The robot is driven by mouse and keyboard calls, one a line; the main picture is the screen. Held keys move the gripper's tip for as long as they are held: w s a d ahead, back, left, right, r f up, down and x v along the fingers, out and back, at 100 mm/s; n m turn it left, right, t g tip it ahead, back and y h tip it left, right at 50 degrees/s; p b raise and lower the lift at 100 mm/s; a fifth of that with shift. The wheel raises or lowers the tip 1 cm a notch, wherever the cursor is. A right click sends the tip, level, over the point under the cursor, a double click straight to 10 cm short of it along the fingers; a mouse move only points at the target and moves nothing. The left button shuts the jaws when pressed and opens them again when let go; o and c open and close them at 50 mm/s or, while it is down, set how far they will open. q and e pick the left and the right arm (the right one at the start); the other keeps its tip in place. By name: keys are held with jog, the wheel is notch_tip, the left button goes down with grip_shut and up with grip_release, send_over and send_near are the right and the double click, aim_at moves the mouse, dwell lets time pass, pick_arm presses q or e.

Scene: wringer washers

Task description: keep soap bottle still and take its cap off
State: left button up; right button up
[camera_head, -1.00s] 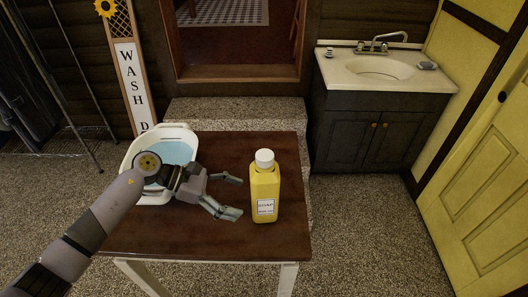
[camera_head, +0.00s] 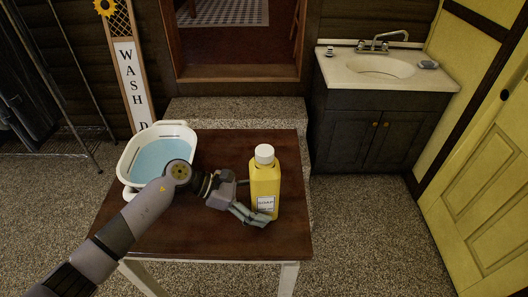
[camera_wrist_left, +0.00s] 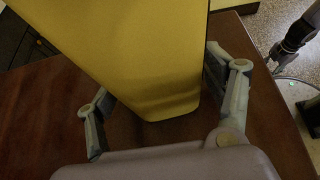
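The yellow soap bottle (camera_head: 264,188) with a white cap (camera_head: 264,154) stands upright on the brown table. The cap is on. My left gripper (camera_head: 247,200) is at the bottle's lower left side, with its fingers spread. The near finger passes across the front of the bottle's lower part; the far one is partly hidden behind it. In the left wrist view the bottle's yellow body (camera_wrist_left: 150,60) lies between the two fingers of the left gripper (camera_wrist_left: 160,88). I cannot tell whether they touch it. My right gripper is not in the head view; a dark arm-like part at the wrist view's right edge may be mine.
A white tub (camera_head: 128,163) of bluish water stands at the table's left, close to my left arm. The table (camera_head: 225,240) is clear right of the bottle and behind it. A sink cabinet (camera_head: 375,135) stands at the back right.

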pick_arm(q)
jog(key=c, duration=1.6)
dwell(0.7)
